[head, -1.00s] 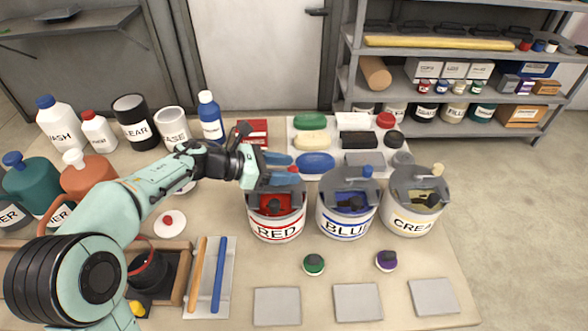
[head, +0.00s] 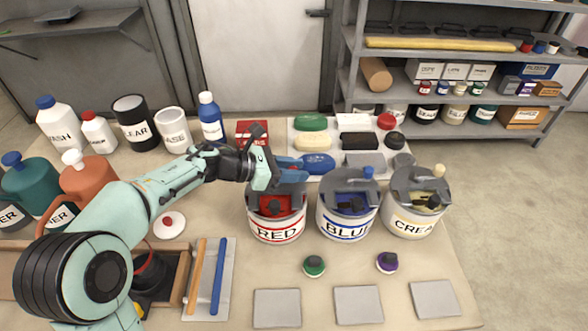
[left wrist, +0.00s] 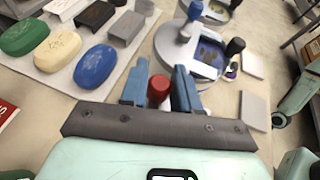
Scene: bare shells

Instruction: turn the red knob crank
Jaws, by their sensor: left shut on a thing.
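The red knob (left wrist: 158,90) of the crank sits between the two blue fingers of my left gripper (head: 302,169) in the left wrist view. The gripper is shut on it, above the back of the RED paint tin (head: 277,236). My right gripper is in neither view.
The BLUE tin (head: 346,225) and the CREAM tin (head: 412,216) stand close to the right, each with its own crank knob. A blue oval block (head: 319,163) lies just behind the fingers.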

